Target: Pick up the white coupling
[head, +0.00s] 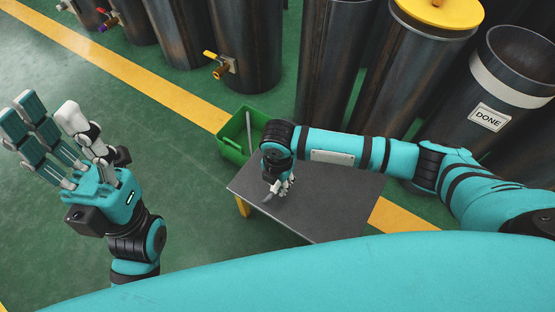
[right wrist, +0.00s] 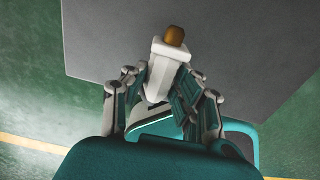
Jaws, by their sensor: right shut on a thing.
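My right gripper (head: 277,190) is over the grey table (head: 325,215), pointing down. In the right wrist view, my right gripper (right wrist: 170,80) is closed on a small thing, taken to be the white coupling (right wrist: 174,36). Its rounded brown end sticks out past the pale finger parts.
A green bin (head: 236,150) stands on the floor against the table's far left side. Tall dark cylinders line the back, one with a yellow lid (head: 440,12) and one with a "DONE" label (head: 488,117). A yellow-handled valve (head: 219,66) juts out. The visible tabletop is otherwise clear.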

